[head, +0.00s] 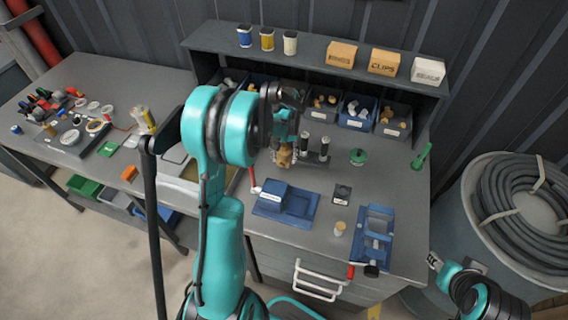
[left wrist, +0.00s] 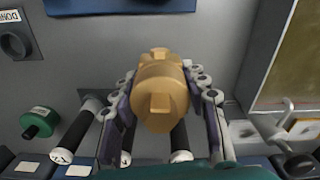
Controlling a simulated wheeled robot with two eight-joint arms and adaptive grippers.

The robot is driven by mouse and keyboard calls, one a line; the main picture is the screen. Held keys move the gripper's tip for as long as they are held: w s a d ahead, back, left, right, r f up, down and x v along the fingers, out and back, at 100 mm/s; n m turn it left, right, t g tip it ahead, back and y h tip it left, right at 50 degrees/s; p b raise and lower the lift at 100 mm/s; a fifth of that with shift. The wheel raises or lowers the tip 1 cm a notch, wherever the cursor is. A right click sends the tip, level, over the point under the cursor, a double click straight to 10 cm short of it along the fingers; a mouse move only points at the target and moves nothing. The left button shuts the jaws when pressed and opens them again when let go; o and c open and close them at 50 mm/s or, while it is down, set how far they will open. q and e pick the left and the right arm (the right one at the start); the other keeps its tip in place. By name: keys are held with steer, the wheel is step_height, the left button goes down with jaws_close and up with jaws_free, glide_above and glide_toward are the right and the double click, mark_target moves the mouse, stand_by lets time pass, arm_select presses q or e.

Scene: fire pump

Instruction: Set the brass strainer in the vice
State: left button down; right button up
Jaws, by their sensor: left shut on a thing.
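My left gripper (head: 285,150) is shut on the brass strainer (head: 284,158) and holds it over the back part of the bench. In the left wrist view the strainer (left wrist: 160,95) sits between the two fingers of the gripper (left wrist: 163,100), a finger along each side. A blue vice (head: 375,235) stands at the bench's front right, to the right of and nearer than the held strainer. Nothing shows between its jaws. My right arm is at the lower right, and its gripper (head: 440,265) is too small to read.
Black cylinders (head: 315,147) stand close beside the strainer. A green handwheel (head: 358,156) is farther right. Parts bins (head: 357,113) line the back under a shelf (head: 310,52).

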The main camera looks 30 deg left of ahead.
mark_target(284, 163)
arm_select(q)
steer(key=shift+a+f+b, duration=0.1)
steer(key=shift+f+b, duration=0.4)
steer(key=shift+f, duration=1.6)
steer(key=shift+f, duration=0.15)
steer(key=c, duration=0.8)
jaws_free()
